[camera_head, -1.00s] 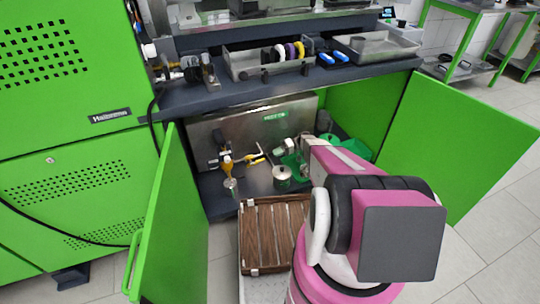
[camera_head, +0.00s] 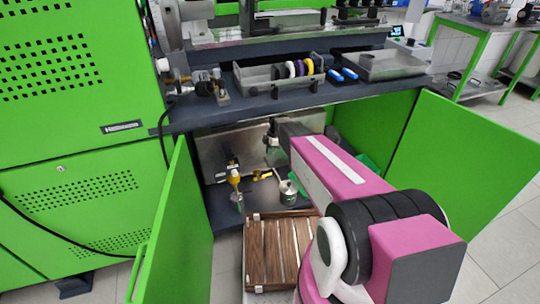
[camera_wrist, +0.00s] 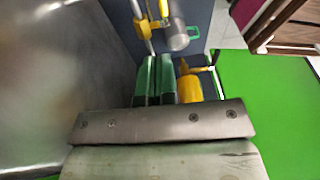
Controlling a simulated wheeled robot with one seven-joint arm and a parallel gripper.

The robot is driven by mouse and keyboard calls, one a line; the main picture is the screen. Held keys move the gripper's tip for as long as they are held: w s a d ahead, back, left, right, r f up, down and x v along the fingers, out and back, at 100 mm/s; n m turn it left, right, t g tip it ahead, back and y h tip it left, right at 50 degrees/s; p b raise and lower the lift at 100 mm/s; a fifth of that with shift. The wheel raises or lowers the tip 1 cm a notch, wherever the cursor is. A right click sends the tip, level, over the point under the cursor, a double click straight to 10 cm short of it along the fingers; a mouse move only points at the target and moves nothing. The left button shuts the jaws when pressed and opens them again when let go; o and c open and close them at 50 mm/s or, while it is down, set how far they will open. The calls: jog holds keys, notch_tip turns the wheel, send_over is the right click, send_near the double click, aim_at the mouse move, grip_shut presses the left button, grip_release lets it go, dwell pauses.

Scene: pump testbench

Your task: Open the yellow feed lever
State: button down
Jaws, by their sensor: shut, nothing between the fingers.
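The yellow lever (camera_head: 262,175) sits on a pale pipe low in front of the steel panel inside the open cabinet. In the wrist view, a yellow lever part (camera_wrist: 143,28) shows at the top, just beyond my fingertips. My gripper (camera_wrist: 159,62) has its green fingers together and empty, apart from the lever. A second yellow piece (camera_head: 234,177) stands left of the lever; a yellow body (camera_wrist: 189,90) shows beside my fingers in the wrist view.
A metal canister (camera_head: 288,192) stands right of the lever. A slatted wooden crate (camera_head: 278,262) is in front of the cabinet. The open green doors (camera_head: 178,225) flank the opening on both sides. The steel panel (camera_wrist: 55,80) lies close beside my gripper.

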jog(key=x, duration=0.6)
jog(key=d+x, duration=0.1)
jog(key=x, duration=0.3)
jog(key=shift+s+f, duration=0.1)
jog(key=shift+f, duration=0.1)
jog(key=shift+s+d+f, duration=0.1)
jog(key=shift+f, duration=0.55)
